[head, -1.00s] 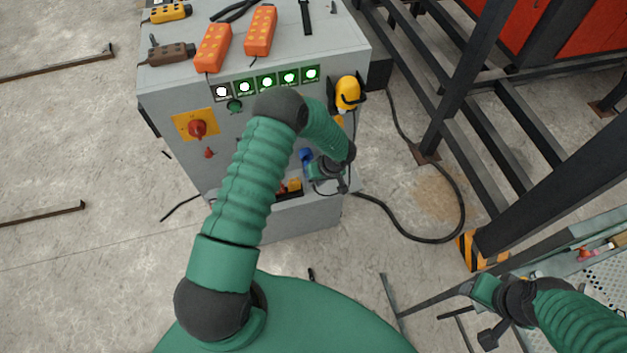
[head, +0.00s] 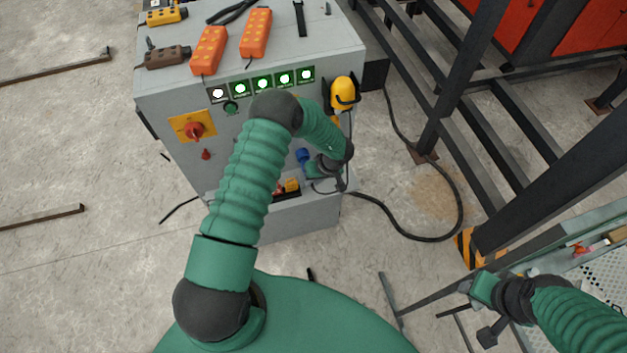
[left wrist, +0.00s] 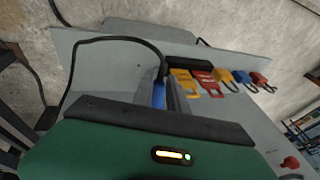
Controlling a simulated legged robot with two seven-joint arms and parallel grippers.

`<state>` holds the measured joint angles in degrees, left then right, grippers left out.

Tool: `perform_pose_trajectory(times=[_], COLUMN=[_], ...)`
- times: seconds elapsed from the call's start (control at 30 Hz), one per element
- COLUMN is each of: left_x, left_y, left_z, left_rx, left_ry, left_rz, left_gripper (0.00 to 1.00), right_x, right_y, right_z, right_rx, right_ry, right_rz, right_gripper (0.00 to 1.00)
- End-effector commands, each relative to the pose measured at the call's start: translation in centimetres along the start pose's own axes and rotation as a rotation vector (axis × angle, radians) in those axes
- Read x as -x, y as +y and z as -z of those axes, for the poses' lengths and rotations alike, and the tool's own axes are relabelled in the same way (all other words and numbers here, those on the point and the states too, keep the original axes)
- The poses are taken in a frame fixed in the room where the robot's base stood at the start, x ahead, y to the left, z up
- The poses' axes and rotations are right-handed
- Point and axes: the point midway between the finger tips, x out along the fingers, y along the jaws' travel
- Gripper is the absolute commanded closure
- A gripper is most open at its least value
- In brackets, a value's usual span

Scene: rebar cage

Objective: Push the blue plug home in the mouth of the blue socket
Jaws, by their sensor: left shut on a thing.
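The blue socket (head: 302,156) shows as a small blue shape on the front of the grey cabinet, partly covered by my left arm. My left gripper (head: 312,171) is close beside and just below it. In the left wrist view the left gripper (left wrist: 165,98) is shut on the blue plug (left wrist: 158,96), a narrow blue strip between the fingers. A black cable loops over the plug. The socket's mouth is hidden, so I cannot tell whether plug and socket touch. My right gripper (head: 474,287) is at the lower right, away from the cabinet; its fingers are unclear.
The grey cabinet (head: 180,110) carries a red rotary switch (head: 193,130), lit buttons and yellow ear muffs (head: 343,92). Several coloured padlocks (left wrist: 205,82) lie along the ledge. A black cable (head: 440,238) loops on the floor. Dark steel frames (head: 460,85) stand at the right.

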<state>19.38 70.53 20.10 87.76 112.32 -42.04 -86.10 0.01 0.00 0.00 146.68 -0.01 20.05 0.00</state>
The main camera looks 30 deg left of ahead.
Motion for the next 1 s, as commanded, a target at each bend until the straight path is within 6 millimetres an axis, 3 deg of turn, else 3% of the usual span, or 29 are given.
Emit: perform_pose_trajectory(times=[1.0], left_x=[-0.7], left_y=[-0.2], left_z=[2.6], left_rx=[0.002], left_ry=[0.0], left_rz=[0.002], left_gripper=[1.0], right_x=[-0.1], right_y=[0.0], right_z=[0.0], right_rx=[0.0], right_ry=[0.0], right_rz=[0.0], right_gripper=[0.49])
